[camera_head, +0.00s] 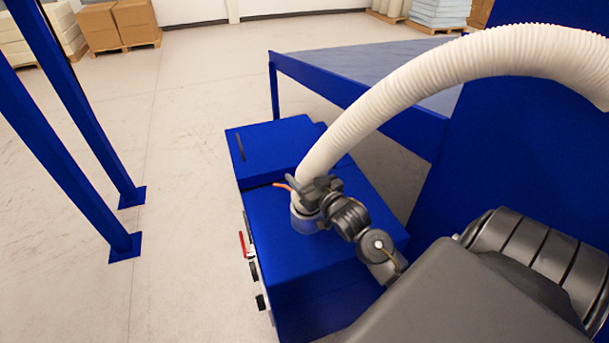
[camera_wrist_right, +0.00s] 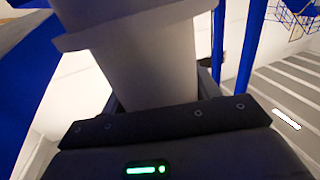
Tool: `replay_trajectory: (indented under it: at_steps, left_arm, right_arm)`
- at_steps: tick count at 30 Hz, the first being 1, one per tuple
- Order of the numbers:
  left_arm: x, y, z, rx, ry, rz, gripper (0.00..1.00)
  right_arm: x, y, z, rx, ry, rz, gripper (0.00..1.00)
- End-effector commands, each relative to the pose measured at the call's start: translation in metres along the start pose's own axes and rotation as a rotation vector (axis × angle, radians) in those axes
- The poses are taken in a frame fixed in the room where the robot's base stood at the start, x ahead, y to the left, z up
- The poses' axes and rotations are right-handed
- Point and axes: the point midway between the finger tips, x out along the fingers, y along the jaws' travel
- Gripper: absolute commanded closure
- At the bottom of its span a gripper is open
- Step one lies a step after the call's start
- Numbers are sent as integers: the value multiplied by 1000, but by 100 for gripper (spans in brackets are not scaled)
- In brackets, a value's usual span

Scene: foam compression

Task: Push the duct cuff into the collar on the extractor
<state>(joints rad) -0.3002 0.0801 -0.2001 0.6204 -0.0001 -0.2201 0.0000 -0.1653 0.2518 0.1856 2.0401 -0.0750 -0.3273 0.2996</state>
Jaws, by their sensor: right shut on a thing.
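The white ribbed duct (camera_head: 400,95) arches from the upper right down to the blue extractor (camera_head: 305,268). Its pale cuff (camera_head: 298,203) is at the lower end, partly hidden by my gripper. The blue-grey collar (camera_head: 304,226) stands on the extractor's top, directly under the cuff. My right gripper (camera_head: 308,189) is shut on the cuff, just above the collar. The cuff (camera_wrist_right: 145,70) fills the middle of the right wrist view, above the dark gripper body. I cannot tell how deep the cuff sits in the collar. My left gripper is not in view.
A red-handled lever (camera_head: 243,244) and black knobs are on the extractor's left side. A blue-framed table (camera_head: 350,70) stands behind it, and a blue panel (camera_head: 500,150) is at right. Blue posts (camera_head: 75,120) stand at left. The floor between is clear.

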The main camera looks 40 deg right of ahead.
Motion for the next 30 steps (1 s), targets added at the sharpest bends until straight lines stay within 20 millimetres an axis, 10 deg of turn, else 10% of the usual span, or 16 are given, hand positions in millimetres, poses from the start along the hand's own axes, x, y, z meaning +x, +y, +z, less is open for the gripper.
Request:
replay_trajectory:
  at_steps: [30]
  left_arm:
    - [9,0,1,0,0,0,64]
  right_arm:
    - [0,0,21,1,-2,0,66]
